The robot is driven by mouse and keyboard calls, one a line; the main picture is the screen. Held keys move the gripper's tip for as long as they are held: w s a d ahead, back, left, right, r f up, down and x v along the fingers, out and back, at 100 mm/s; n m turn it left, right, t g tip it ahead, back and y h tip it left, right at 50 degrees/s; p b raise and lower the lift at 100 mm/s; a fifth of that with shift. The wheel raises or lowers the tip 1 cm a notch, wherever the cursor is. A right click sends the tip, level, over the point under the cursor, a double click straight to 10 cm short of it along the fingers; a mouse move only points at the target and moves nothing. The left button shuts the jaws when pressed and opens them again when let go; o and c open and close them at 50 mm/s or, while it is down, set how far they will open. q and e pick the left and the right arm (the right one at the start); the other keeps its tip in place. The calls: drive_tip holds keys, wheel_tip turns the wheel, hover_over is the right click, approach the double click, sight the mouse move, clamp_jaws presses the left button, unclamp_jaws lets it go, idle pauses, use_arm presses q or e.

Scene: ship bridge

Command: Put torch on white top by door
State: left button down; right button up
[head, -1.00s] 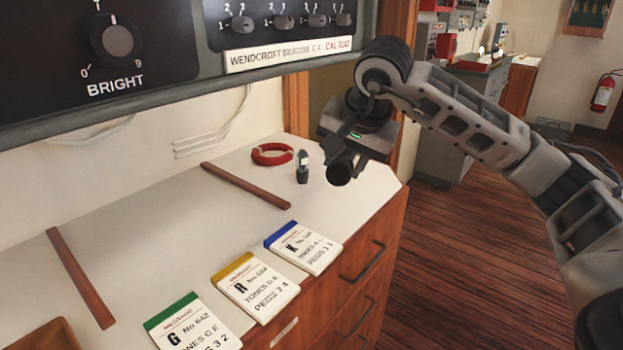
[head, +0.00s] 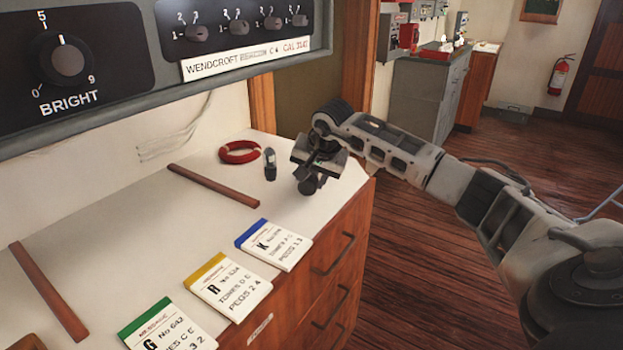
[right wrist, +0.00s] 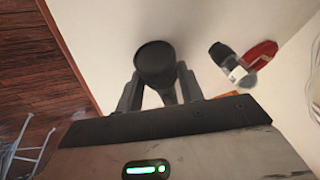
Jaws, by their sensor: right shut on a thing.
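A dark cylindrical torch (head: 307,186) is held in my right gripper (head: 312,168) at the right end of the white top (head: 213,198). In the right wrist view the torch's round black end (right wrist: 155,62) stands between the two fingers (right wrist: 160,92), which are shut on it. The torch is low over the white top; I cannot tell whether it touches. My left gripper is not in view.
Left of the torch are a small dark-and-clear object (head: 270,165) and a red ring (head: 239,152). Two wooden strips (head: 213,187) and several message pads (head: 273,245) lie on the top. A console (head: 140,80) overhangs its back. Wooden drawers (head: 330,260) are below.

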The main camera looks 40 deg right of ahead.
drive_tip(key=shift+f, duration=0.45)
drive_tip(key=shift+f, duration=0.2)
drive_tip(key=o, duration=1.1)
drive_tip(key=v, duration=1.2)
drive_tip(key=shift+s+r, duration=0.1)
drive_tip(key=shift+r, duration=0.05)
